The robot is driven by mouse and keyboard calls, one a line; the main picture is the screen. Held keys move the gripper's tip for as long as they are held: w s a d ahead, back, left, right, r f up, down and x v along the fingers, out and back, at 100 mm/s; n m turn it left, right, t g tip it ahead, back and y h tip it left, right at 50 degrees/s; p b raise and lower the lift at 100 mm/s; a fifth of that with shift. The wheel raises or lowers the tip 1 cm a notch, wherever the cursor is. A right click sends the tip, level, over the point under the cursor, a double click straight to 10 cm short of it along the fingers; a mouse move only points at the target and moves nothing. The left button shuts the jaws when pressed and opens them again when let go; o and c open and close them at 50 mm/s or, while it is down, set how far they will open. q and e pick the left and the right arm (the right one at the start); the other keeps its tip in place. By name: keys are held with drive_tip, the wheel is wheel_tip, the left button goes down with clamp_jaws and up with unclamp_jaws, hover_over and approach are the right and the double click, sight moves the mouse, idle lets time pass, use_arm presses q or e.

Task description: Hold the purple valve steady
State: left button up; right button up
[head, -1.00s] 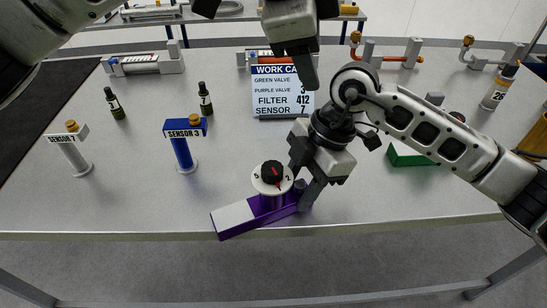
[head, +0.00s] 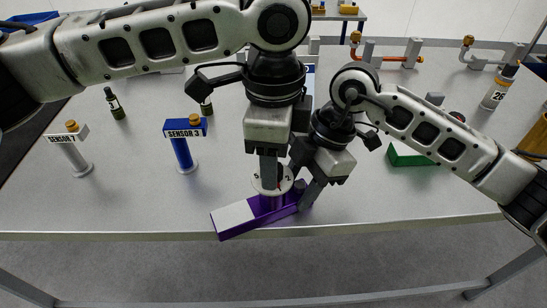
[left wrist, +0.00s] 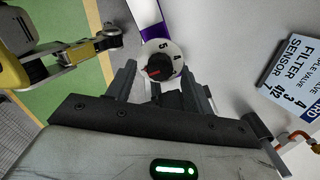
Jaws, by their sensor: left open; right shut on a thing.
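The purple valve (head: 272,212) lies near the table's front edge, with a white label plate on its left part. Its round white numbered dial (head: 262,187) is partly hidden by my left gripper. My right gripper (head: 306,192) is shut on the valve's right end. My left gripper (head: 276,180) is above the dial, pointing down, open. In the left wrist view, the dial (left wrist: 159,58) with its dark knob and red pointer lies just past and between the open left fingers (left wrist: 160,76). Whether they touch the knob I cannot tell.
The blue Sensor 3 post (head: 184,150) and the Sensor 7 post (head: 73,150) stand to the left. A green part (head: 408,158) lies to the right, beyond my right arm. The work card (left wrist: 294,75) shows in the left wrist view. The front-left table top is clear.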

use_arm(q)
drive_tip(key=shift+f, duration=0.65)
drive_tip(key=c, duration=1)
drive_tip(key=shift+n, duration=0.3)
